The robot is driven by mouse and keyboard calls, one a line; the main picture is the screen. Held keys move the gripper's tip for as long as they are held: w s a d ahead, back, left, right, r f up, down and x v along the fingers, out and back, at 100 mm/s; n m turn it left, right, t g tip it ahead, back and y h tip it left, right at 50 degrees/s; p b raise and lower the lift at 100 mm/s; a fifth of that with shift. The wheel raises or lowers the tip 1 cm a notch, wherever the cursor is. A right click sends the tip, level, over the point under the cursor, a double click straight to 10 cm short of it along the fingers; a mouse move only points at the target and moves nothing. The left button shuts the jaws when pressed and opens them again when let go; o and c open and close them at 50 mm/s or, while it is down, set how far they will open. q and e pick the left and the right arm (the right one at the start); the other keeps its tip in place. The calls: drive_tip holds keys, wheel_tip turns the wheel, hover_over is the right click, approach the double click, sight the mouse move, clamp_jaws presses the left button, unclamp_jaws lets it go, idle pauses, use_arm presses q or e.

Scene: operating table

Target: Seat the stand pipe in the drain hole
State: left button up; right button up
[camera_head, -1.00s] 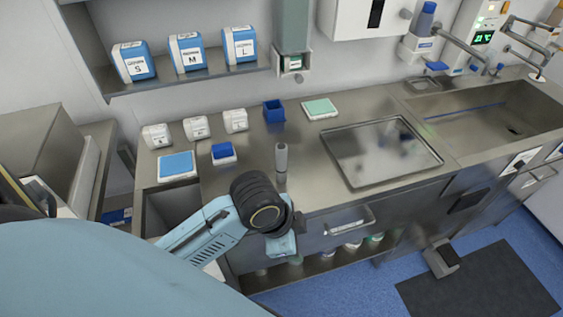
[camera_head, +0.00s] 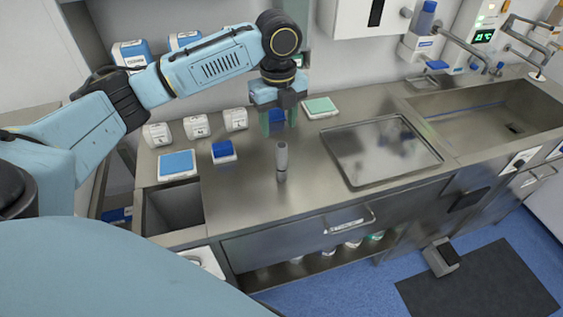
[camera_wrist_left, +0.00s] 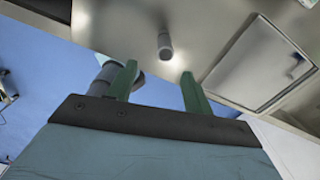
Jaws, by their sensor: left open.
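The stand pipe, a short grey cylinder (camera_head: 281,160), stands upright on the steel counter, left of the flat steel tray. It also shows in the left wrist view (camera_wrist_left: 165,46), beyond and between the fingertips. My left gripper (camera_head: 279,124) is open and empty, with its green fingers pointing down behind the pipe in the head view. The fingers show apart in the left wrist view (camera_wrist_left: 157,78) and do not touch the pipe. The drain hole (camera_head: 514,128) is a small dark spot in the sink floor at the right. My right gripper is not in view.
A shallow steel tray (camera_head: 380,152) lies between the pipe and the sink (camera_head: 478,112). A blue block on a white base (camera_head: 223,152) and several white boxes stand to the left. A faucet arm overhangs the sink.

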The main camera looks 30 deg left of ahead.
sight(279, 147)
use_arm(q)
wheel_tip(279, 147, down, 8)
drive_tip(key=shift+r, duration=0.2)
drive_tip(key=shift+w+f, duration=0.25)
drive_tip(key=shift+f, duration=1.1)
drive_tip(key=shift+w+f, duration=0.2)
drive_tip(key=shift+f, duration=1.1)
drive_tip(key=shift+d, duration=0.1)
drive_tip(key=c, duration=1.1)
